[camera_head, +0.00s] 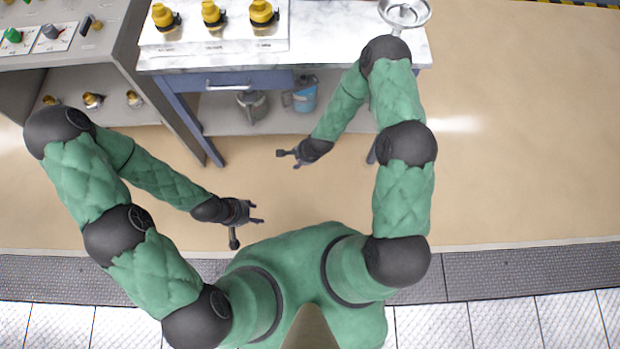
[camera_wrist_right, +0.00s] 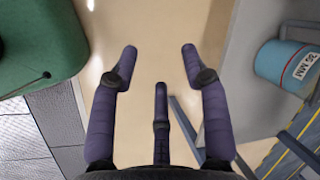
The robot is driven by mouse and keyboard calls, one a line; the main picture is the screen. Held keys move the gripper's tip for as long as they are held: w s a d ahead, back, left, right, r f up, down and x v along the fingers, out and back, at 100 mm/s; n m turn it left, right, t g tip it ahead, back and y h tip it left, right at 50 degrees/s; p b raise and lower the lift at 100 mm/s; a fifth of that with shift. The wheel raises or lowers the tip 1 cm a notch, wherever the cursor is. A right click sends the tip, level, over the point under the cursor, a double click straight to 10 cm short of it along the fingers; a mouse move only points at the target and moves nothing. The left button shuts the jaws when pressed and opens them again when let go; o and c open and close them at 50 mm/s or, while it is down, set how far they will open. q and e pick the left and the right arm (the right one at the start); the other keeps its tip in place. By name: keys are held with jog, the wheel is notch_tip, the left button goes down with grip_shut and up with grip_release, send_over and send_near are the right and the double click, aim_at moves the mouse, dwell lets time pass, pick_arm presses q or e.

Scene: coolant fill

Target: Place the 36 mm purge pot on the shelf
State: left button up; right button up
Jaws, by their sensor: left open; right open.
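A blue pot (camera_head: 303,95) stands on the lower board under the white-topped table in the head view. In the right wrist view the blue pot (camera_wrist_right: 285,66) is at the upper right, with a white label that seems to read 36 MM. My right gripper (camera_head: 288,158) is open and empty, in front of the table and below its top, apart from the pot. Its spread fingers (camera_wrist_right: 158,70) have only floor between them. My left gripper (camera_head: 252,219) is open and empty, low over the floor near my body. A grey shelf (camera_head: 75,121) is in the left cabinet.
Several brass-coloured fittings (camera_head: 93,100) sit on the cabinet shelf. A grey metal vessel (camera_head: 252,104) stands left of the pot. Several yellow-capped fittings (camera_head: 212,14) and a metal funnel (camera_head: 404,12) are on the table top. Table legs (camera_head: 196,125) flank the under-table space. Floor at right is clear.

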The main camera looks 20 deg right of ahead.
jog(key=s+r+n+g, duration=0.1)
jog(key=s+r+n, duration=0.1)
jog(key=s, duration=0.4)
jog(key=s+r+n, duration=0.2)
jog(key=s+n, duration=0.3)
jog(key=s+a+r+n+g+y, duration=0.1)
jog(key=s+r+n, duration=0.2)
jog(key=s, duration=0.3)
jog(key=shift+s+n+g, duration=0.3)
jog(key=shift+n, duration=0.2)
jog(key=shift+a, duration=0.1)
